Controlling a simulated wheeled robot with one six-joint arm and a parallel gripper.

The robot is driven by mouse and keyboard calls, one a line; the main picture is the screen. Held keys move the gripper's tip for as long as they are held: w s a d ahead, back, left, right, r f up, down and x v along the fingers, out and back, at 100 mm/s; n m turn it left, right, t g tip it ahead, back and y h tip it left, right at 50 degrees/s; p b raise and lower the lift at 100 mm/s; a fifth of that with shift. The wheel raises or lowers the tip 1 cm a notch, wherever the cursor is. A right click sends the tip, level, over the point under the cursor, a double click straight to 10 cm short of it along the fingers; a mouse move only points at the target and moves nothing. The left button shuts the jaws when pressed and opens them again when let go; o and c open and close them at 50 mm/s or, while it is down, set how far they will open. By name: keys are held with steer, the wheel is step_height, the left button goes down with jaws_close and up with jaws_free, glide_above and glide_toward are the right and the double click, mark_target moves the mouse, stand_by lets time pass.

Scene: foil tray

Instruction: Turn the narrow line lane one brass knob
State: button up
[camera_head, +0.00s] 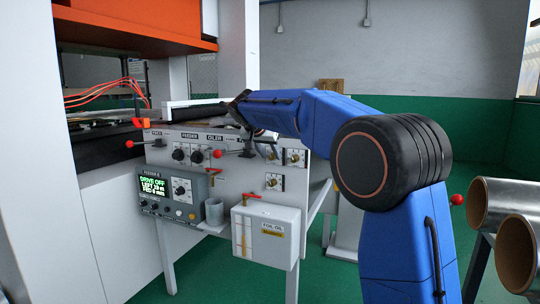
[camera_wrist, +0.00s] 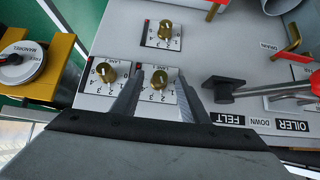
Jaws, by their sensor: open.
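Three brass knobs with numbered scale plates sit on the pale panel. In the wrist view, one knob (camera_wrist: 158,79) lies between my gripper's (camera_wrist: 158,75) two fingertips. The fingers are open, one on each side of it; I cannot tell if they touch it. A second brass knob (camera_wrist: 108,73) is just left of the left finger. A third brass knob (camera_wrist: 165,31) is farther up, clear of the fingers. The lane lettering is too small to read surely. In the head view, knobs show at the panel's right end, and my arm hides the fingertips.
A black clamp-like lever (camera_wrist: 222,88) stands close right of the right finger. A yellow bracket with a MANDREL dial (camera_wrist: 20,62) is at the left. In the head view, a FOIL OIL box (camera_head: 265,240) hangs below, beside a grey cup (camera_head: 214,211) and display unit (camera_head: 160,192).

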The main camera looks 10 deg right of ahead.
steer(key=shift+w+d+f, duration=0.1)
steer(key=shift+w+f, duration=0.05)
steer(key=shift+f, duration=0.05)
jaws_close()
